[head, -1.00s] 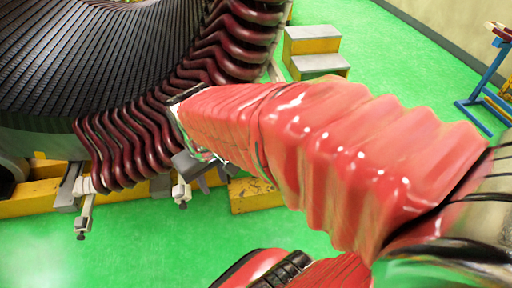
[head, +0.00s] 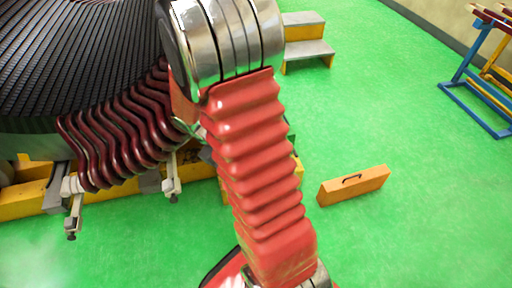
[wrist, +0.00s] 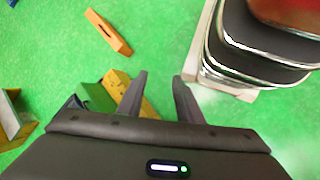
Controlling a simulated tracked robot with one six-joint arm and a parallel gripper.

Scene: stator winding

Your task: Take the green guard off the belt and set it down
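My gripper (wrist: 159,88) shows in the wrist view with its two dark fingers apart and nothing between them. It points down over the floor. In the head view my red-sleeved arm hides it. A dark green piece (wrist: 95,97) lies beside a yellow block at the left of the fingers in the wrist view. It is partly cut off by my gripper's body, and I cannot tell whether it is the green guard. No belt can be made out in either view.
The stator (head: 60,80) with dark red coils (head: 115,145) fills the left, on yellow beams (head: 30,200). Steps (head: 307,48) and a blue rack (head: 480,75) stand behind.

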